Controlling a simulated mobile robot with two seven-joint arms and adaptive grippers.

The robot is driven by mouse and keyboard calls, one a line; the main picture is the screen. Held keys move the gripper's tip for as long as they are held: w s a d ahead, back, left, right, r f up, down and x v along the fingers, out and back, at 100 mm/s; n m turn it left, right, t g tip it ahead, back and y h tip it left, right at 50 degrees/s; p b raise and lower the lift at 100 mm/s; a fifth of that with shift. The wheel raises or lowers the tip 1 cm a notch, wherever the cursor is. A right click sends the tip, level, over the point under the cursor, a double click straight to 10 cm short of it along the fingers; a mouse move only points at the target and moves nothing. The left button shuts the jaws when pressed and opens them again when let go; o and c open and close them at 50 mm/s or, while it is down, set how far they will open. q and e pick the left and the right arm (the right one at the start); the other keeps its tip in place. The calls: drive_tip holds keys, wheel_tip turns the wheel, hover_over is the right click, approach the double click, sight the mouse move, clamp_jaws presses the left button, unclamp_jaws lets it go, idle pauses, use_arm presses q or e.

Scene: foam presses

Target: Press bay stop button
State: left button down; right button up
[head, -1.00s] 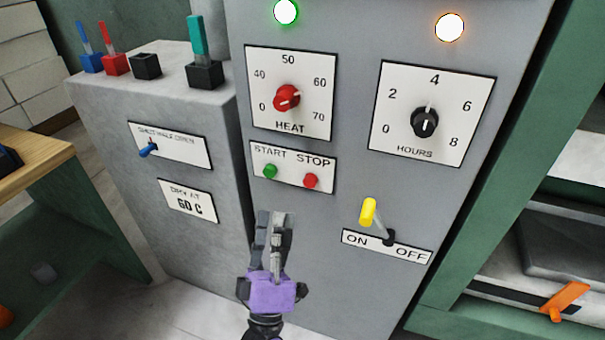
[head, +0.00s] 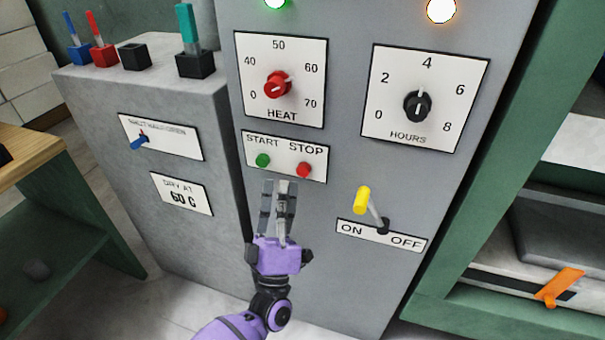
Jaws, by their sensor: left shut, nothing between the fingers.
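The red stop button (head: 304,171) sits under the word STOP on a white plate (head: 317,169) on the grey cabinet front. The green start button (head: 263,160) is to its left on the same plate. My left gripper (head: 282,184) is shut and empty, fingers pointing up. Its tips show just below the plate, a little left of and below the red button. I cannot tell whether the tips touch the cabinet. My right gripper is not in view.
Above the buttons are the red HEAT knob (head: 277,86) and the black HOURS knob (head: 418,106). A yellow-tipped lever (head: 364,203) sticks out to the right of the gripper. A lower grey cabinet (head: 95,110) with colored handles on top stands at left.

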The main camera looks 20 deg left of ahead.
sight(303, 170)
use_arm(q)
drive_tip(key=shift+w+b, duration=0.35)
drive_tip(key=shift+w, duration=0.85)
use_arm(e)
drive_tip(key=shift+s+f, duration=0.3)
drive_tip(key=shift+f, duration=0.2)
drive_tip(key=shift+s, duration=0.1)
use_arm(q)
drive_tip(key=shift+w, duration=0.15)
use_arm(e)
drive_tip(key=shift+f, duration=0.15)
use_arm(q)
drive_tip(key=shift+w, duration=0.25)
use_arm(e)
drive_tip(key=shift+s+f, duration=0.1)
use_arm(q)
drive_tip(key=shift+w+b, duration=0.45)
drive_tip(key=shift+w, duration=0.1)
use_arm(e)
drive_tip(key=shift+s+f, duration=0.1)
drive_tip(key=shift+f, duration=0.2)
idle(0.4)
use_arm(q)
drive_tip(key=shift+s+p, duration=0.3)
drive_tip(key=shift+s, duration=0.7)
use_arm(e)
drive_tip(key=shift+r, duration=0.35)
